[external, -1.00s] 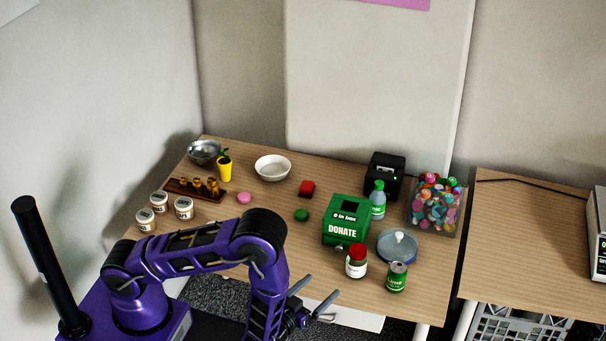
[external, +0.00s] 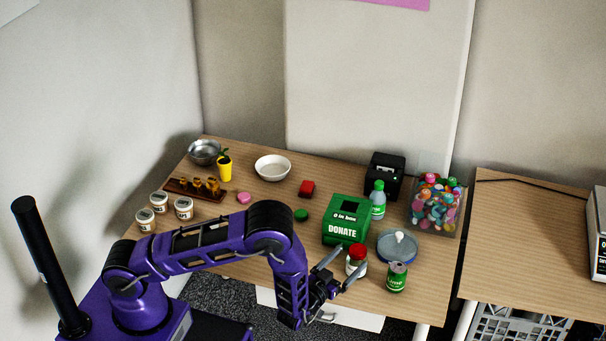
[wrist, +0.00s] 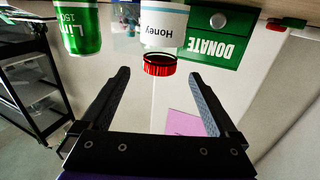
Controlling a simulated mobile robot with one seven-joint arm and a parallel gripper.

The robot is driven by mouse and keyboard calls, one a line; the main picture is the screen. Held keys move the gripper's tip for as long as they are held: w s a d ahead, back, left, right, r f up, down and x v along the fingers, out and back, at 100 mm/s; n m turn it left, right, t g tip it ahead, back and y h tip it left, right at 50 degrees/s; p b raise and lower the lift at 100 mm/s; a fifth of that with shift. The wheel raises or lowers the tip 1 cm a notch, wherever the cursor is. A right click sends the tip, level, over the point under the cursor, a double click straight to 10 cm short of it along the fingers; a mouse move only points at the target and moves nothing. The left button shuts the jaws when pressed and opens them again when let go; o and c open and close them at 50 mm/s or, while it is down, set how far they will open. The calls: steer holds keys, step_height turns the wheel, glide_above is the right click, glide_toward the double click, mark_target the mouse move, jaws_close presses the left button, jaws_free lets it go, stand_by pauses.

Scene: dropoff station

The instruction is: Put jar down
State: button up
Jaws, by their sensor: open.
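The jar (external: 357,264) with a red lid and a white label stands upright near the front edge of the table, in front of the green donation box (external: 346,218). In the wrist view the jar (wrist: 164,35) appears upside down, its label reading "Honey", beyond the fingertips and roughly between them. My gripper (external: 341,268) is open and empty, its fingers reaching toward the jar from the table's front side. In the wrist view my gripper's fingers (wrist: 162,78) are spread wide. I cannot tell whether a finger touches the jar.
A bottle (external: 378,203), a black box (external: 385,175) and a bin of colourful balls (external: 435,207) stand farther back.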

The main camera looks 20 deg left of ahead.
mark_target(353, 257)
steer(key=x, duration=0.4)
steer(key=shift+f, duration=0.3)
jaws_close()
